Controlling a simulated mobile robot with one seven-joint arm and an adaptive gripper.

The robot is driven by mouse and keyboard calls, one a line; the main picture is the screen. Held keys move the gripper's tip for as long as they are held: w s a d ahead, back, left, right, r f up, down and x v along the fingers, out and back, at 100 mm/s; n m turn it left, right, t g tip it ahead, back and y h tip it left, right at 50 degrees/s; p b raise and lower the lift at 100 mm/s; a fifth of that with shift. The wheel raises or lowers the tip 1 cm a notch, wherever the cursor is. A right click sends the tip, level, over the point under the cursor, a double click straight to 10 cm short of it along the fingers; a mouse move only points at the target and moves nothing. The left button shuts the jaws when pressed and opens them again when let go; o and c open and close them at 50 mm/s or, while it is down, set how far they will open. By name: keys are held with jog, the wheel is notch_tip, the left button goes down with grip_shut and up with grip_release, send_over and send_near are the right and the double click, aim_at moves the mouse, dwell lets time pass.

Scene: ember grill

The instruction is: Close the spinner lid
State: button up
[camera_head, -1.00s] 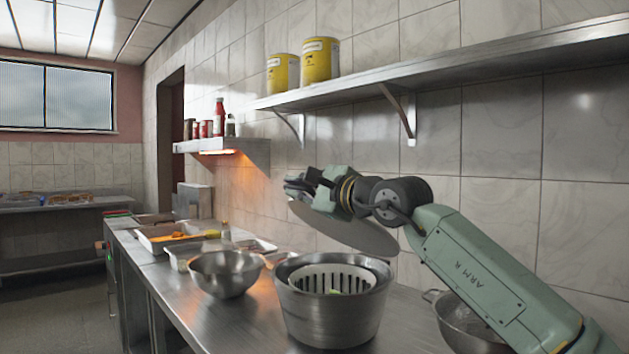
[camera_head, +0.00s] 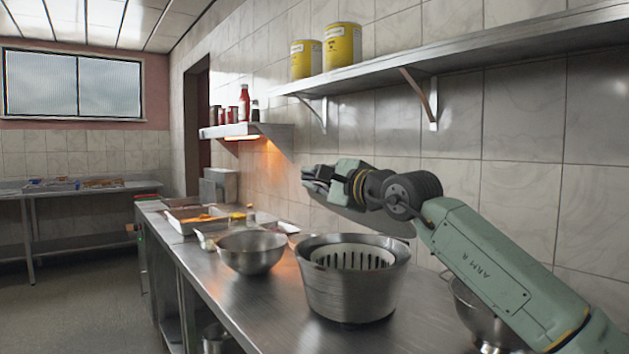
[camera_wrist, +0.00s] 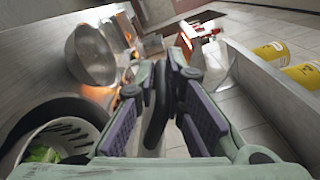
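The spinner (camera_head: 350,295) is a steel bowl on the counter with a white slotted basket (camera_head: 355,258) inside. Its top is uncovered. In the wrist view the basket (camera_wrist: 62,135) shows at lower left with green leaves in it. The grey round lid (camera_head: 385,224) is tilted above and behind the bowl, partly hidden by my gripper and wrist. My gripper (camera_head: 316,180) is above the spinner and in front of the lid. In the wrist view its fingers (camera_wrist: 165,110) are apart, with a dark rounded piece between them; I cannot tell whether they touch it.
A steel bowl (camera_head: 252,252) stands left of the spinner, with food trays (camera_head: 195,218) beyond. Another bowl (camera_head: 485,315) is behind my arm on the right. The wall shelf (camera_head: 440,70) with yellow cans (camera_head: 342,45) runs above; a small lit shelf (camera_head: 245,131) is farther back.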

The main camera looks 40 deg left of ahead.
jog(key=o, duration=0.4)
notch_tip(320, 180, up, 10)
jog(key=shift+f, duration=0.1)
dwell(0.5)
jog(key=shift+w, duration=0.1)
